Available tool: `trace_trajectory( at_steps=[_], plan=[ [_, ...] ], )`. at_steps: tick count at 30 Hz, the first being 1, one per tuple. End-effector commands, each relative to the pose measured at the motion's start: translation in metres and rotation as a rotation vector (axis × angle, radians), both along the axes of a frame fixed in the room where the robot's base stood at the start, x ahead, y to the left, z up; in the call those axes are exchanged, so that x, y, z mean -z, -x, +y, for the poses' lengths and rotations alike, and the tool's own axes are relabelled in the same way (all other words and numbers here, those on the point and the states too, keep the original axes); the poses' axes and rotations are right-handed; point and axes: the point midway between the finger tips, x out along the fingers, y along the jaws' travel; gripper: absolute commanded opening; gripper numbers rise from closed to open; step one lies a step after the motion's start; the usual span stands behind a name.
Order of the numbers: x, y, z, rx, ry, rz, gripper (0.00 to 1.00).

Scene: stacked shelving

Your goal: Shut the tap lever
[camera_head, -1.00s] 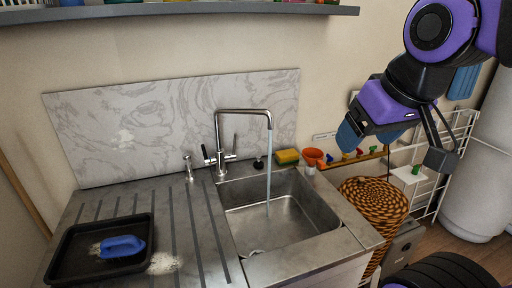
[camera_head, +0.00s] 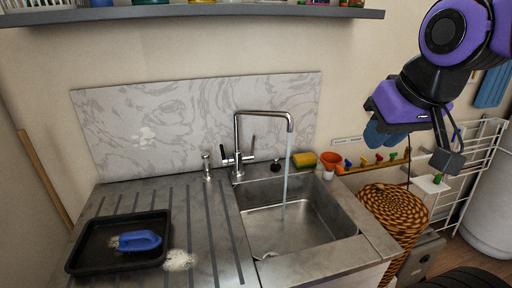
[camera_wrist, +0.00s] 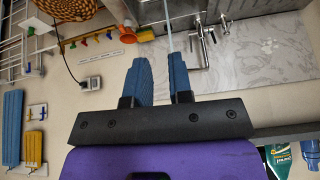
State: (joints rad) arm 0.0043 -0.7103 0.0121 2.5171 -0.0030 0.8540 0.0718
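The chrome tap (camera_head: 237,140) stands at the back left of the sink, its spout arching right. A stream of water (camera_head: 285,180) falls from it into the basin. Slim levers with dark ends (camera_head: 250,158) show beside its base; their exact setting is too small to tell. The tap also shows in the wrist view (camera_wrist: 199,45), upside down. My gripper (camera_head: 382,135) is up and to the right of the sink, well apart from the tap. In the wrist view its two blue fingers (camera_wrist: 160,68) stand apart with nothing between them.
The metal sink (camera_head: 335,215) has a yellow sponge (camera_head: 304,159) and an orange funnel (camera_head: 331,160) behind it. A black tray (camera_head: 85,253) with a blue brush (camera_head: 139,241) lies on the left drainer. A shelf (camera_head: 200,11) runs above. A wicker basket (camera_head: 395,212) stands at right.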

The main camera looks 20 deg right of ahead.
Motion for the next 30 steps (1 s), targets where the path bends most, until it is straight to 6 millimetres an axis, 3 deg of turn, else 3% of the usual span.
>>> trace_trajectory(
  at_steps=[3,14,23,30],
  plan=[
    [0.002,-0.035,0.002,0.083,-0.031,-0.022,0.00],
    [0.026,-0.156,0.009,0.360,-0.199,-0.130,0.00],
    [0.070,-0.250,0.020,0.563,-0.398,-0.201,0.00],
    [0.120,-0.315,0.029,0.722,-0.596,-0.235,0.00]
  ],
)
